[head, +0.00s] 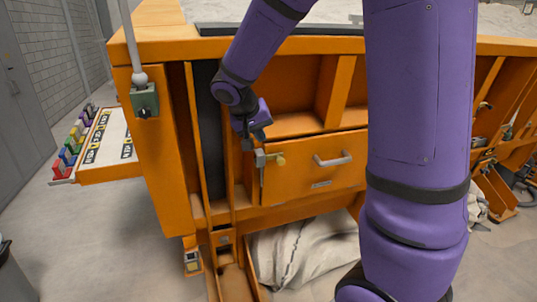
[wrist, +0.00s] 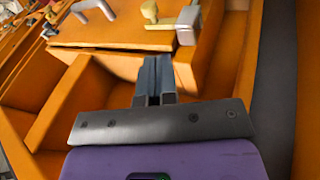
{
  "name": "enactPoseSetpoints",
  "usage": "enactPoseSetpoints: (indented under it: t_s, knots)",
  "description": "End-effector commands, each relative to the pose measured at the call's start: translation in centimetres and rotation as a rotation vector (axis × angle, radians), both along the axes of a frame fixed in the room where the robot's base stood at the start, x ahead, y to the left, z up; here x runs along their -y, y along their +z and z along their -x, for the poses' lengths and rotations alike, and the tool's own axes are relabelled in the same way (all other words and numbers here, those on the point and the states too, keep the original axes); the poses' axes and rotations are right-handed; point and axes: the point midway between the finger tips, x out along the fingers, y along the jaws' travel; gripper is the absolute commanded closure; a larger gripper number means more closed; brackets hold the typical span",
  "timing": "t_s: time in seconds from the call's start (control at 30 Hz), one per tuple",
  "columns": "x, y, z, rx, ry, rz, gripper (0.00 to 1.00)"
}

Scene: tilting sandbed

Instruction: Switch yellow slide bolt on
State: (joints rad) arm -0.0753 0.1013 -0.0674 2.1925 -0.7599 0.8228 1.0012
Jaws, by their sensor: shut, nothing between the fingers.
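The yellow slide bolt knob (head: 277,159) sits at the upper left of an orange drawer front (head: 310,171), beside a grey block (head: 260,158). In the wrist view the yellow knob (wrist: 149,12) is at the top, just left of the grey block (wrist: 187,22). My gripper (head: 249,143) is just above and left of the block in the head view. In the wrist view its fingers (wrist: 155,68) are together, empty and pointing toward the bolt, with a visible gap to the knob. Where the bolt lies along its travel is hard to tell.
A grey drawer handle (head: 332,159) sticks out right of the bolt. Orange uprights and a dark panel (head: 210,130) stand to the left. A white sack (head: 298,255) lies below the drawer. A rack of coloured levers (head: 82,135) is at the far left.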

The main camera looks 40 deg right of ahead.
Motion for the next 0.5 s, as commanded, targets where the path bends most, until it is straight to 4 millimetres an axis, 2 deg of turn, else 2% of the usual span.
enactPoseSetpoints:
  t_s: [0.23, 0.5]
  knots:
    - [0.7, -1.1, -0.2, -0.003, -0.003, 0.0, 1.0]
    - [3.0, -5.0, -0.9, -0.006, -0.001, 0.0, 1.0]
